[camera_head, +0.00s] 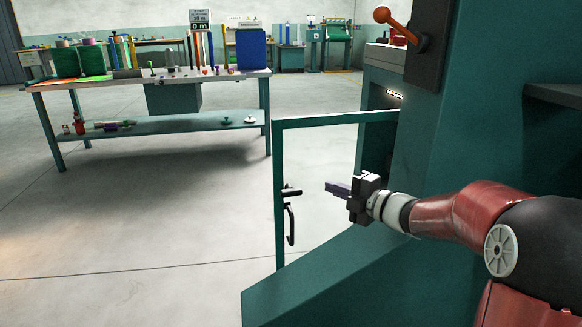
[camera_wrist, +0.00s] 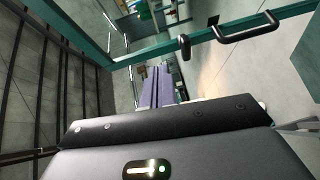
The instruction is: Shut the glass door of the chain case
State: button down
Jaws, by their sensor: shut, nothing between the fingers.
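The glass door (camera_head: 278,160) of the chain case stands swung open, its teal frame reaching out from the teal case. Its frame also crosses the top of the wrist view (camera_wrist: 150,53). A black pull handle (camera_head: 290,225) and a small black latch sit on the free upright; the handle also shows in the wrist view (camera_wrist: 248,27). My gripper (camera_head: 328,186) is shut and empty, level with the latch and a little to its right. Its fingers (camera_wrist: 157,72) appear just short of the frame; contact cannot be told. The case opening (camera_head: 376,125) is partly hidden by a teal column.
A workbench (camera_head: 150,78) with rolls and small parts stands at the left. A slanted teal panel (camera_head: 330,280) lies below my arm. An orange-knobbed lever (camera_head: 400,30) juts out above. The concrete floor (camera_head: 180,220) left of the door is clear.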

jog(key=s+a+n+g+y, duration=0.1)
jog(key=s+n+g+y, duration=0.1)
jog(key=n+g+y, duration=0.15)
jog(key=p, duration=0.1)
send_near(276, 174)
jog(key=s+a, duration=0.2)
jog(key=a, duration=0.2)
jog(key=w, duration=0.1)
jog(key=w+a, duration=0.1)
jog(key=w, duration=0.1)
jog(key=shift+r+h, duration=0.25)
jog(key=shift+w+a+p, duration=0.2)
jog(key=shift+w+p, duration=0.1)
jog(key=shift+w, duration=0.3)
